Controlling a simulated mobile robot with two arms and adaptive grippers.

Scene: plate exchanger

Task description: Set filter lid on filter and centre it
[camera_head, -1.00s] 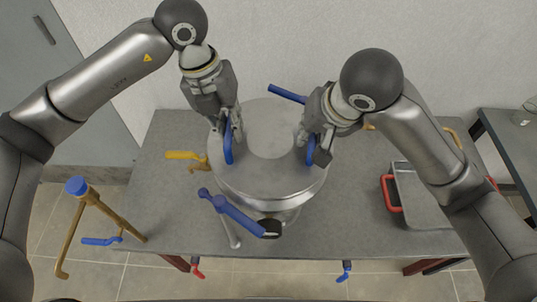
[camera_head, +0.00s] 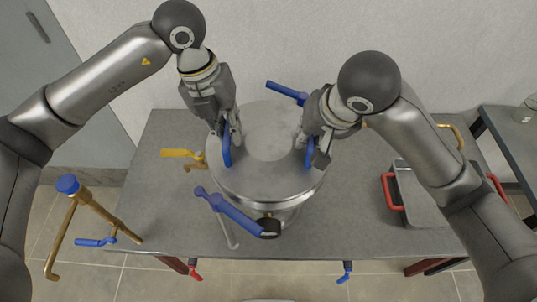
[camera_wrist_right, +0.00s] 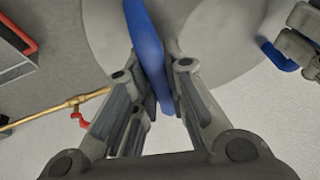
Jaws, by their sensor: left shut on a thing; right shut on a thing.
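The filter lid (camera_head: 270,178) is a round grey metal disc with two blue handles. It sits over the round filter body (camera_head: 284,213) on the table, and looks roughly level. Whether it is exactly centred I cannot tell. My left gripper (camera_head: 231,140) is shut on the lid's left blue handle (camera_head: 227,152). My right gripper (camera_head: 311,145) is shut on the right blue handle (camera_head: 309,153). In the right wrist view, the blue handle (camera_wrist_right: 148,45) runs between the fingers of my right gripper (camera_wrist_right: 162,98). The lid's far rim is partly hidden by my grippers.
Blue levers stand out in front of the filter (camera_head: 235,213) and behind it (camera_head: 286,92). A yellow-handled valve (camera_head: 180,154) is at its left. A metal tray with red handles (camera_head: 399,210) is at the right of the table. A brass pipe with a blue cap (camera_head: 98,208) stands front left.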

